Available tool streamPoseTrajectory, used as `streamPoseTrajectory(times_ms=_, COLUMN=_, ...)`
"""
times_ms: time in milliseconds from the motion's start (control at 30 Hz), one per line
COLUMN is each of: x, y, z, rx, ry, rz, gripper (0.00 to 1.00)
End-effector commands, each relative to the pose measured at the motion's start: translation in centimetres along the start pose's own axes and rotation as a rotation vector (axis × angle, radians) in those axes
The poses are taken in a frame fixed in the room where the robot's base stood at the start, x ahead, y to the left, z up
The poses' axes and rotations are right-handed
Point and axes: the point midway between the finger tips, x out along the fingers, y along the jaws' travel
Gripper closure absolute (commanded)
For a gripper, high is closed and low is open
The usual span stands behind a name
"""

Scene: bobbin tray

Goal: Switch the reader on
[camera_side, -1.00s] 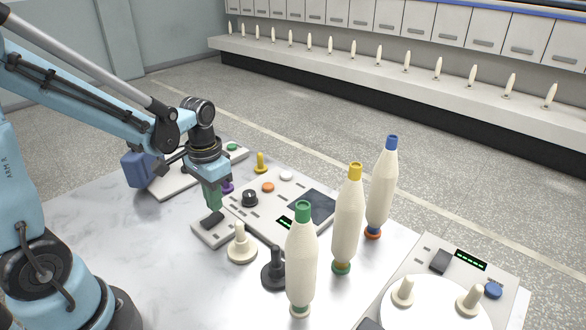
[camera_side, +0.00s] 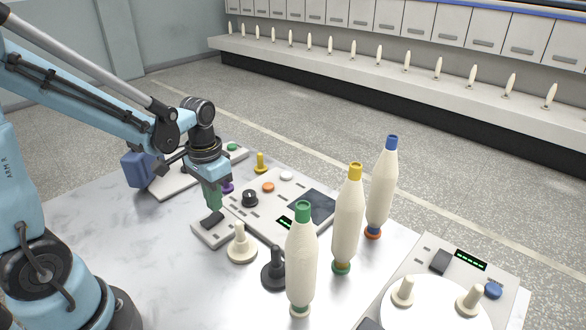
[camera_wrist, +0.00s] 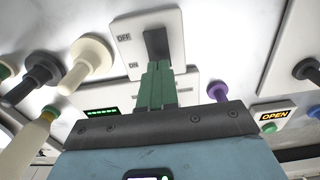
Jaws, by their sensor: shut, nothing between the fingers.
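The switch is a pale plate (camera_wrist: 178,18) with a dark rocker (camera_wrist: 157,42), marked OFF and ON in the wrist view. In the side view its pale box (camera_side: 222,239) lies at the console's near left corner, with the dark rocker (camera_side: 211,219) on top. My gripper (camera_side: 214,206) points down just above the rocker, its green fingers shut and empty. In the wrist view the shut fingertips (camera_wrist: 158,66) are at the rocker's ON-side end; I cannot tell if they touch. The pale console (camera_side: 262,213) has a dark screen (camera_side: 312,206) and a small lit green display (camera_side: 285,222).
A cream peg (camera_side: 242,244) and a black peg (camera_side: 275,269) stand close to the switch. Three tall cream bobbins with green (camera_side: 302,265), yellow (camera_side: 347,225) and blue (camera_side: 382,190) tops stand to the right. The white table is clear at front left.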

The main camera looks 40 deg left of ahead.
Motion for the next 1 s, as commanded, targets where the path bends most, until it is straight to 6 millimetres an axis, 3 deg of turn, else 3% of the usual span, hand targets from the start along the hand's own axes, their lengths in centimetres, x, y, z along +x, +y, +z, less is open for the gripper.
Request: streamPoseTrajectory(times_ms=1000, x=1.3, y=0.0, z=0.0, rx=0.0, ry=0.0, rz=0.0, gripper=1.0)
